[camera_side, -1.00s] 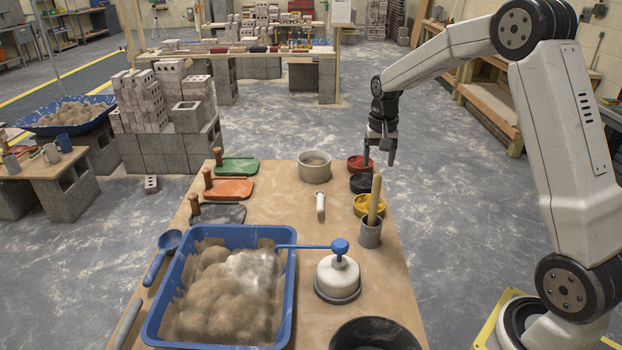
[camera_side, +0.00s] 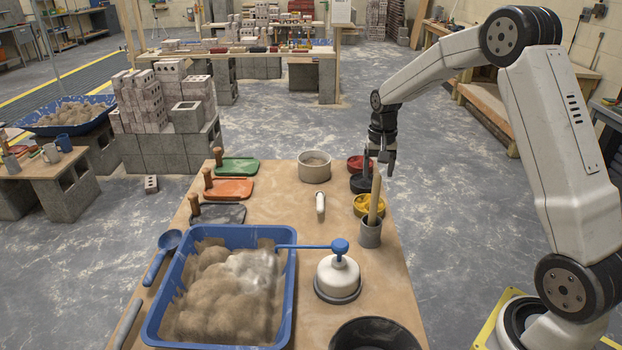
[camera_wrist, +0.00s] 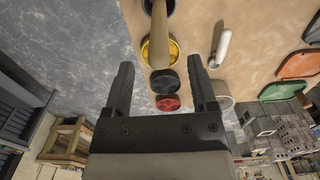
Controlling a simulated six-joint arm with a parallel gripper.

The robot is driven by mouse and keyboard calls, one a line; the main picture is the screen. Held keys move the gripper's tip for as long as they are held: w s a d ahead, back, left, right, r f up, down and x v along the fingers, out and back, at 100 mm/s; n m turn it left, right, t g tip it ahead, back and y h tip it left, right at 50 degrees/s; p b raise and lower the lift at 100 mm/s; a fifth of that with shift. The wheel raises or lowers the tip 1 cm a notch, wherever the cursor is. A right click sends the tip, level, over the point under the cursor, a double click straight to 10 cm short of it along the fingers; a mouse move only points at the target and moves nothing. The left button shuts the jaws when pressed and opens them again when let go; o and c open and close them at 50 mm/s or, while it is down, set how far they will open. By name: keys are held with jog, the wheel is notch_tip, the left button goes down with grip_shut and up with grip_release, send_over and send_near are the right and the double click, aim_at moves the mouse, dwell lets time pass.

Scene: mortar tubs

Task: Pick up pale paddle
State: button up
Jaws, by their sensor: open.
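A pale wooden paddle (camera_side: 375,200) stands nearly upright in a grey cup (camera_side: 370,235) at the right side of the table. The paddle also shows in the wrist view (camera_wrist: 160,32), just beyond the gap between my fingers, its top end towards me. My gripper (camera_side: 379,158) is open and empty, above the table's right edge and beyond the paddle. In the wrist view my two fingers (camera_wrist: 160,72) are spread apart. The paddle's lower end is hidden in the cup.
Yellow (camera_side: 362,205), black (camera_side: 362,183) and red (camera_side: 358,163) pots line the right edge near the paddle. A white-handled tool (camera_side: 320,206), a beige pot (camera_side: 314,167) and a white canister (camera_side: 338,277) stand left of them. A blue tub (camera_side: 288,315) holds mortar.

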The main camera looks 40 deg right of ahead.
send_over(373, 209)
jog(key=d, duration=0.1)
jog(key=shift+w+f, duration=0.15)
jog(key=shift+f, duration=1)
jog(key=shift+w+f, duration=0.15)
jog(key=shift+f, duration=0.95)
grip_shut()
